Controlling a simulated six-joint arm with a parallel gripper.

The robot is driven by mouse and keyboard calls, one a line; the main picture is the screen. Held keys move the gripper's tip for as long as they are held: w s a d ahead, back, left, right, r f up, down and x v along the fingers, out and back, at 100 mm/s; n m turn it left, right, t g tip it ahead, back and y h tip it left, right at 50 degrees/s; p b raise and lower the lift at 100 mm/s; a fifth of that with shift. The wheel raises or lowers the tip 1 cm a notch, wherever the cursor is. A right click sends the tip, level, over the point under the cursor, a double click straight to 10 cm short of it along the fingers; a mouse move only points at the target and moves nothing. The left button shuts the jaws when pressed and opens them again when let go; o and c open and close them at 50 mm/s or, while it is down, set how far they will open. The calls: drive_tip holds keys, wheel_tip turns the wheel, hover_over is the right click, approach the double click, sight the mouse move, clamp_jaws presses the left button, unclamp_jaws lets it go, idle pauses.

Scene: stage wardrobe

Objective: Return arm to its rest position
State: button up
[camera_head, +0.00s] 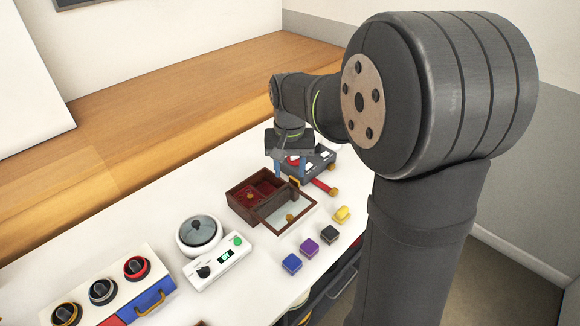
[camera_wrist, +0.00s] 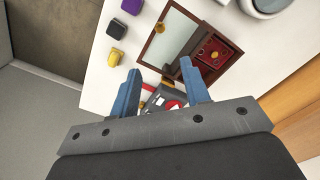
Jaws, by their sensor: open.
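My gripper (camera_head: 290,170) is over the far part of the white table (camera_head: 130,220), close to a dark wooden box. In the wrist view my gripper (camera_wrist: 158,85) shows two blue fingers spread wide apart, with nothing held between them. The box (camera_head: 237,197) has a red-lined compartment, and its glass-topped lid or front part (camera_head: 297,212) extends toward the right. The box also shows in the wrist view (camera_wrist: 224,62). A dark grey tray (camera_head: 321,158) lies beyond my gripper, partly hidden by it. A red-handled item (camera_head: 321,185) with a brass end lies beside the tray.
Blue (camera_head: 292,263), purple (camera_head: 309,247), black (camera_head: 329,234) and yellow (camera_head: 342,214) small blocks line the table's right side. A white round pot device (camera_head: 199,232) and a panel with dials (camera_head: 103,291) stand left. A wooden ledge (camera_head: 160,110) runs behind.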

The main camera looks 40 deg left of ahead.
sight(289, 216)
idle(0.3)
wheel_tip(289, 216, down, 18)
drive_tip(key=shift+r, duration=0.25)
idle(0.3)
drive_tip(key=shift+r, duration=0.1)
wheel_tip(289, 216, up, 18)
drive_tip(key=f, duration=1.2)
drive_tip(key=a+f, duration=0.1)
drive_tip(key=f, duration=0.5)
drive_tip(key=shift+f, duration=0.15)
drive_tip(key=a, duration=1.1)
drive_tip(key=shift+a, duration=0.1)
wheel_tip(289, 216, up, 17)
drive_tip(key=m, duration=0.1)
drive_tip(key=shift+w+a+r+m, duration=0.2)
drive_tip(key=shift+w+a+m, duration=0.15)
drive_tip(key=shift+a+m, duration=0.1)
